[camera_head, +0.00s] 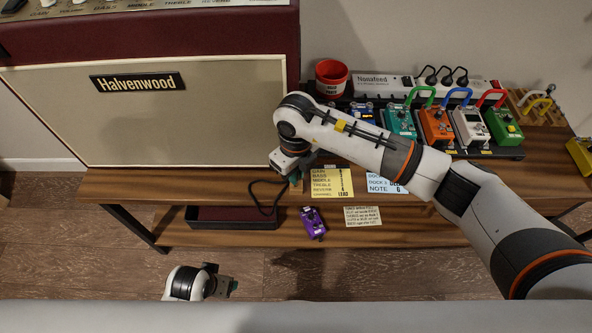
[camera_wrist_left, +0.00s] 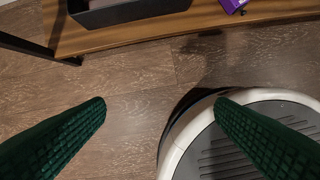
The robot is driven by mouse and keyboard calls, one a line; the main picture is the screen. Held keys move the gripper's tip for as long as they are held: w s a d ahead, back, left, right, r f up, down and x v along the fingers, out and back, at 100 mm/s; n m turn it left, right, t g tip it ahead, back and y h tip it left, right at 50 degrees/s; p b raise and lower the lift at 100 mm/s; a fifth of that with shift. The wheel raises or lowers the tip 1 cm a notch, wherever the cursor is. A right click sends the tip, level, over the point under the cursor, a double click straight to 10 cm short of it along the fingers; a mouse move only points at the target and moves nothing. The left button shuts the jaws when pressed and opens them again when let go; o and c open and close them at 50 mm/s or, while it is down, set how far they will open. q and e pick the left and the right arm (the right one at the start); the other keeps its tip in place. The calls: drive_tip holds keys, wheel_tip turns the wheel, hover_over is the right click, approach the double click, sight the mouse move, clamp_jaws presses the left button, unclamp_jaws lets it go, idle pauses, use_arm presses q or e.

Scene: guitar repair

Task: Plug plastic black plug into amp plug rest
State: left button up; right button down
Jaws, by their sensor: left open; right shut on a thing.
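My right gripper (camera_head: 297,181) is at the front edge of the upper shelf, just below the amp's lower right corner. It is shut on the end of a black cable (camera_head: 256,198), which loops down towards the lower shelf. The plastic black plug is hidden in the jaws or too small to make out. The amp (camera_head: 190,115), cream-fronted with dark red sides, stands at the left, its knob panel cut off by the top edge. I cannot pick out the plug rest. My left gripper (camera_head: 228,285) is low over the floor; in the left wrist view its green fingers (camera_wrist_left: 162,108) are apart and empty.
Pedals on a black board (camera_head: 490,153), a red cup (camera_head: 331,77) and a power strip (camera_head: 380,83) stand at the right behind my right arm. A purple pedal (camera_head: 313,222) and a dark tray (camera_head: 230,218) are on the lower shelf.

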drive_tip(key=shift+f, duration=0.15)
use_arm(q)
drive_tip(key=shift+w+r, duration=0.1)
drive_tip(key=shift+r, duration=0.25)
drive_tip(key=shift+r, duration=0.4)
use_arm(e)
drive_tip(key=shift+f, duration=0.15)
use_arm(q)
drive_tip(key=shift+r+b, duration=0.2)
drive_tip(key=shift+b, duration=0.1)
use_arm(e)
drive_tip(key=shift+f, duration=0.1)
drive_tip(key=shift+f, duration=0.1)
use_arm(q)
drive_tip(key=shift+w+r, duration=0.1)
drive_tip(key=shift+r, duration=0.3)
drive_tip(key=shift+r, duration=0.1)
